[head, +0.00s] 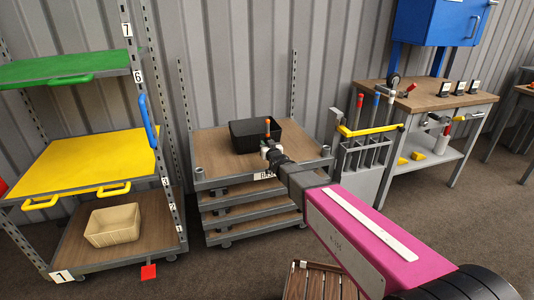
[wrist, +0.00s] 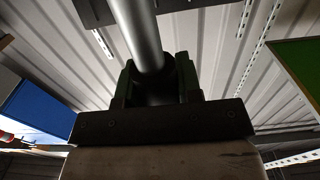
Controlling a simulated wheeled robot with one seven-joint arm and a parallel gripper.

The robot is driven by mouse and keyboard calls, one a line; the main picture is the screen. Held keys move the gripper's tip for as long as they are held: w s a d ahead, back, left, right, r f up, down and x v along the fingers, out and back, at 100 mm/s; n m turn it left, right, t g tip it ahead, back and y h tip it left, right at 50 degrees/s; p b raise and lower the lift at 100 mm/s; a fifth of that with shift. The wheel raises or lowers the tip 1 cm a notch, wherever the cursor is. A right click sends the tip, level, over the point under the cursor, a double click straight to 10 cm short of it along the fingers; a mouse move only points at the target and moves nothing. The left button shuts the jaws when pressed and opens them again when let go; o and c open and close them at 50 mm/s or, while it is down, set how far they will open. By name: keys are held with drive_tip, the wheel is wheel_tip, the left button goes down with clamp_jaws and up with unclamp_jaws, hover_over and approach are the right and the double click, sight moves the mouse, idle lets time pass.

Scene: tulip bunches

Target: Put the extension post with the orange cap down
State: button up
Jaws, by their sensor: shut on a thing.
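My gripper (head: 271,152) is shut on a grey metal extension post (wrist: 140,35), whose round shaft runs up and out of the wrist view. In the head view the post (head: 267,130) shows as a short upright piece with an orange cap at its top, just above my gripper. Its lower end is hidden in the head view. My gripper appears over the wooden-topped cart (head: 212,145), in front of the black bin (head: 248,140). I cannot tell whether the post touches the cart.
A rack (head: 362,165) with a yellow handle holds several colour-capped posts, right of the cart. A workbench (head: 430,98) stands further right. A shelf trolley with green and yellow shelves (head: 95,160) stands left. A slatted wooden crate (head: 318,283) is on the floor in front.

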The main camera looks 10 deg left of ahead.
drive_tip(key=shift+f, duration=2)
drive_tip(key=shift+f, duration=0.1)
drive_tip(key=o, duration=1)
drive_tip(key=shift+d, duration=0.1)
drive_tip(key=v, duration=1.2)
